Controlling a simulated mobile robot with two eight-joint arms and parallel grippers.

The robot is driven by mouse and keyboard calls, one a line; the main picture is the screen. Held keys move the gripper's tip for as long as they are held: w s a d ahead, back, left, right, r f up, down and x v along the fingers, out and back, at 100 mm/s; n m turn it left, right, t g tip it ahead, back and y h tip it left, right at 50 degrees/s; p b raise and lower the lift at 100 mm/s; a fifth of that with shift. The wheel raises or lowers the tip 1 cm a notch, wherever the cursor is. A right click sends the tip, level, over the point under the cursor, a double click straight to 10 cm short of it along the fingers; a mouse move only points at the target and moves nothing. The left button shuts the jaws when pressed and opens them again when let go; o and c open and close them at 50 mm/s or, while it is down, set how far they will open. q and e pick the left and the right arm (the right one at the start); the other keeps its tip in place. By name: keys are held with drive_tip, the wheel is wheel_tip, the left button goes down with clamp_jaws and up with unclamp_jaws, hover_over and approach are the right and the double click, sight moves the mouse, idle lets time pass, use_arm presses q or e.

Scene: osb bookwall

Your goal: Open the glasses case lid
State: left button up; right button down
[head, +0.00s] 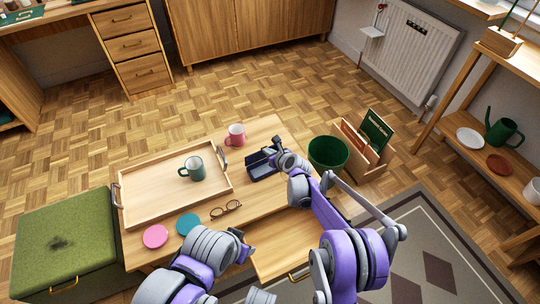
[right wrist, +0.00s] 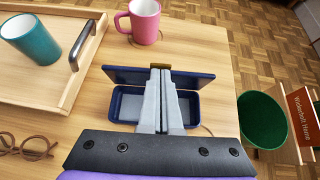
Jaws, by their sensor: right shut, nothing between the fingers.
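In the head view the case (head: 261,172) is partly hidden by my right gripper (head: 272,150).
A wooden tray (head: 137,206) with a teal mug (head: 193,169) is left of the case. A pink mug (head: 235,135) stands behind. Glasses (head: 226,209) and two coasters (head: 155,236) lie nearer. A green bin (head: 328,153) stands to the right.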

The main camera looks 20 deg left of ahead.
use_arm(q)
drive_tip(key=shift+f, duration=0.2)
use_arm(e)
drive_tip(key=shift+w+a+r, duration=0.3)
drive_tip(key=shift+w+a, duration=0.25)
drive_tip(key=shift+a, duration=0.15)
